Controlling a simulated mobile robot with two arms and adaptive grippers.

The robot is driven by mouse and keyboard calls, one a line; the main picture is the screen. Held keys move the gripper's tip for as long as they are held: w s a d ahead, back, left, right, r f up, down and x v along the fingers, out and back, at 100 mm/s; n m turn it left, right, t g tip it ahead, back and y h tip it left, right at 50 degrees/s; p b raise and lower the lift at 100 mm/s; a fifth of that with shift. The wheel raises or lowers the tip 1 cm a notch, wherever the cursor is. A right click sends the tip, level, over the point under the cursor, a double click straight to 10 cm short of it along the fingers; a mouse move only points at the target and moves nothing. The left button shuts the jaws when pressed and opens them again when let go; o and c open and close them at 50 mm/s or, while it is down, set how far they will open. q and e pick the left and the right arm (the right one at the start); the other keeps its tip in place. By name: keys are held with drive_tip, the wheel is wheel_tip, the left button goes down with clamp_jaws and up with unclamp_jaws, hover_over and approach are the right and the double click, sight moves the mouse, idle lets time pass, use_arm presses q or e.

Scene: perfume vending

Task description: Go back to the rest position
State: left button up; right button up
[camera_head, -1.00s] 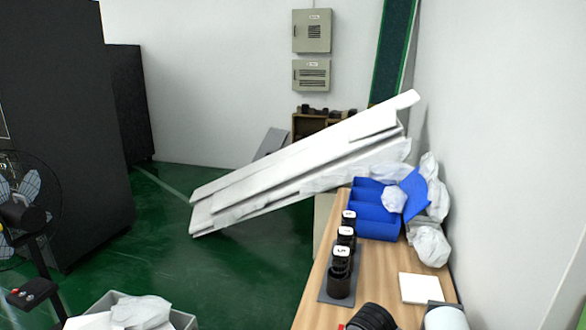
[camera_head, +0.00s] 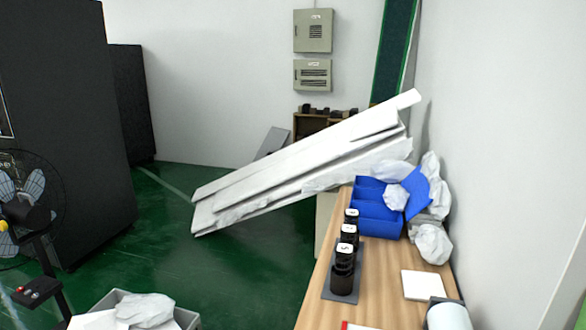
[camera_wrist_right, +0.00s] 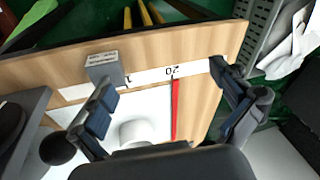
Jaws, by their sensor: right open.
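My right gripper (camera_wrist_right: 162,88) shows in the right wrist view, with its two dark fingers spread wide apart. It is open, and nothing is held between the fingertips. Beyond the fingers is the wooden tabletop (camera_wrist_right: 190,45), with a white sheet with a red strip (camera_wrist_right: 175,110) and a white strip marked with digits. My left gripper is in neither current view. The right gripper does not show in the head view.
The wooden table (camera_head: 390,290) runs along the right wall. It carries a dark tray of black bottles (camera_head: 343,265), a blue divided box (camera_head: 378,220) and a white square (camera_head: 422,285). A grey bin (camera_head: 185,318) stands lower left, near a fan (camera_head: 30,195).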

drive_tip(key=s+d+n+t+h, duration=0.1)
drive_tip(key=s+d+n+h, duration=0.15)
drive_tip(key=s+d, duration=0.85)
drive_tip(key=s+a+f+g, duration=0.1)
drive_tip(key=s+f, duration=0.1)
drive_tip(key=f, duration=1.1)
drive_tip(key=s+f, duration=0.2)
drive_tip(key=f, duration=1.1)
drive_tip(key=s+d+f+g, duration=0.1)
drive_tip(key=s+d+f, duration=0.1)
drive_tip(key=s+f, duration=1.3)
drive_tip(key=shift+s+d+f+n, duration=0.35)
drive_tip(key=shift+s, duration=0.3)
